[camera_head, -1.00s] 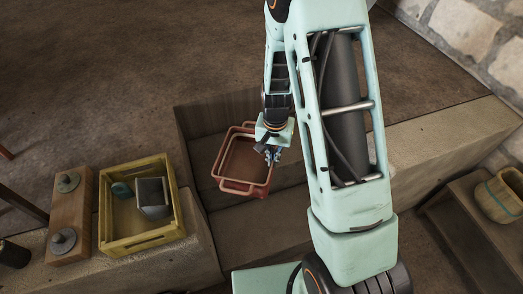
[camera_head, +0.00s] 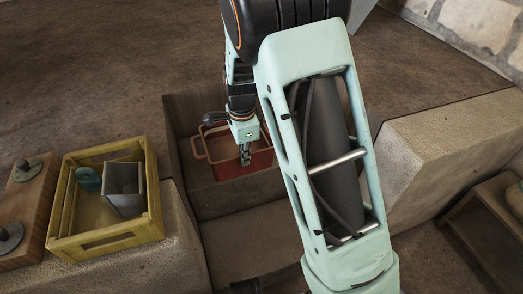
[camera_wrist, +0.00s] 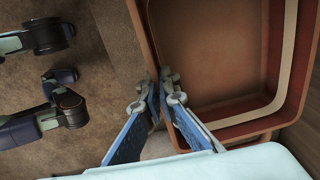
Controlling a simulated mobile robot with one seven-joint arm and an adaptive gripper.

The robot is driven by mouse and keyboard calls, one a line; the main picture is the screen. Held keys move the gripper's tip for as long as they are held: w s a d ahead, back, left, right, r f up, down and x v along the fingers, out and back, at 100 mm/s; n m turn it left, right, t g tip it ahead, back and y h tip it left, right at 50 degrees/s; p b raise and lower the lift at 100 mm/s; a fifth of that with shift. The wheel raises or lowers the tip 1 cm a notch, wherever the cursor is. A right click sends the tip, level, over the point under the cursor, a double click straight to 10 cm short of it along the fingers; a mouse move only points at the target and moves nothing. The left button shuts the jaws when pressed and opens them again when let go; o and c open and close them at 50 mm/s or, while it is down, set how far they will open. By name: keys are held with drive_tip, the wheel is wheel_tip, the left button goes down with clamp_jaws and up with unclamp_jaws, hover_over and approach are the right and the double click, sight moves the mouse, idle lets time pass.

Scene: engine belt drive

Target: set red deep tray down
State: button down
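The red deep tray (camera_head: 241,163) is in a recess between stone blocks in the head view, upright and open-topped. Its inside looks empty where visible. My gripper (camera_head: 245,158) is at the tray's near side, with the arm reaching down over it. In the wrist view, the tray (camera_wrist: 215,108) fills the upper right, and my gripper (camera_wrist: 164,78) has its fingertips together on the tray's wall. The tray's underside is hidden, so I cannot tell whether it rests on the surface below.
A yellow crate (camera_head: 153,215) holding a grey box (camera_head: 124,187) and a teal piece (camera_head: 88,179) stands to the left on stone. A wooden block (camera_head: 30,215) with metal knobs is farther left. A stone block (camera_head: 440,150) bounds the right side.

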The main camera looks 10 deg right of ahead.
drive_tip(key=w+f, duration=0.1)
drive_tip(key=w, duration=0.2)
drive_tip(key=w+d+f+b, duration=0.1)
drive_tip(key=w, duration=0.1)
drive_tip(key=w+f+b, duration=0.1)
drive_tip(key=w+f, duration=0.1)
drive_tip(key=w, duration=0.1)
drive_tip(key=shift+w+d+f, duration=0.1)
drive_tip(key=shift+w+d, duration=0.1)
drive_tip(key=shift+w, duration=0.15)
drive_tip(key=w+f, duration=0.1)
drive_tip(key=w+f+b, duration=0.1)
drive_tip(key=w+f, duration=0.1)
drive_tip(key=w+f+b, duration=0.1)
drive_tip(key=f, duration=0.1)
drive_tip(key=shift+w+d+f, duration=0.1)
drive_tip(key=shift+w+d, duration=0.2)
drive_tip(key=shift+d, duration=0.1)
drive_tip(key=shift+w+f, duration=0.15)
drive_tip(key=shift+f, duration=0.05)
drive_tip(key=shift+w+f+b, duration=0.2)
drive_tip(key=shift+f+b, duration=0.3)
drive_tip(key=shift+f, duration=1.2)
drive_tip(key=c, duration=2.7)
unclamp_jaws()
drive_tip(key=shift+f, duration=0.15)
drive_tip(key=o, duration=0.5)
drive_tip(key=shift+s, duration=0.1)
drive_tip(key=shift+o, duration=0.2)
